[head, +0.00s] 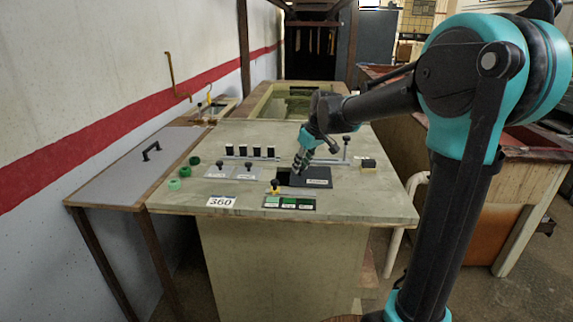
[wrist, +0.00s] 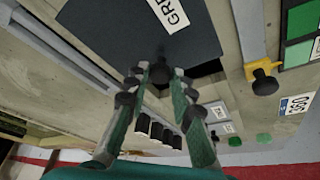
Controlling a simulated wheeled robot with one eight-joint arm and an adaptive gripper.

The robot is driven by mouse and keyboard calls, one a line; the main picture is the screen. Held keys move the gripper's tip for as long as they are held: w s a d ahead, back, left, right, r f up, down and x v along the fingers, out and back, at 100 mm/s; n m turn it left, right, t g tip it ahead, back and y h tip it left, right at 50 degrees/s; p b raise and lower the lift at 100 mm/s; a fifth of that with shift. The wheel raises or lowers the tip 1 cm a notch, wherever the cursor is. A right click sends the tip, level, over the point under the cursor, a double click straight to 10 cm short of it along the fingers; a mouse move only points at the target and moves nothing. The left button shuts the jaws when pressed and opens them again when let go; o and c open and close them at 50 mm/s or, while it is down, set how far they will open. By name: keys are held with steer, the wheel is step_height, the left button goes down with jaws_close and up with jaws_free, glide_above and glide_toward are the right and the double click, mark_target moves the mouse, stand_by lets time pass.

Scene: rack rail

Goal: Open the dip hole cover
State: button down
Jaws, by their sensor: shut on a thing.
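The dip hole cover (head: 316,176) is a dark flat plate with a white label on the worktop. In the wrist view the cover (wrist: 110,30) fills the upper left, its label partly cut off. A dark knob (wrist: 160,62) stands near its edge. My gripper (wrist: 159,75) is shut on this knob, one finger on each side. In the head view my gripper (head: 298,168) reaches down to the cover's left part, hiding the knob. A dark opening (head: 283,177) shows beside the cover's left edge; how deep it goes I cannot tell.
A black-and-yellow knob (head: 275,185) stands close by, above a green-marked panel (head: 290,203). Small levers (head: 220,167) and several black switches (head: 257,151) stand left and behind. A thin rail with an upright post (head: 346,148) runs behind. The worktop's right front (head: 380,205) is clear.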

mark_target(313, 175)
steer(key=d, duration=0.5)
steer(key=shift+d, duration=0.3)
steer(key=c, duration=1.3)
jaws_free()
steer(key=shift+s, duration=0.1)
steer(key=v, duration=1.2)
steer(key=shift+s, duration=0.1)
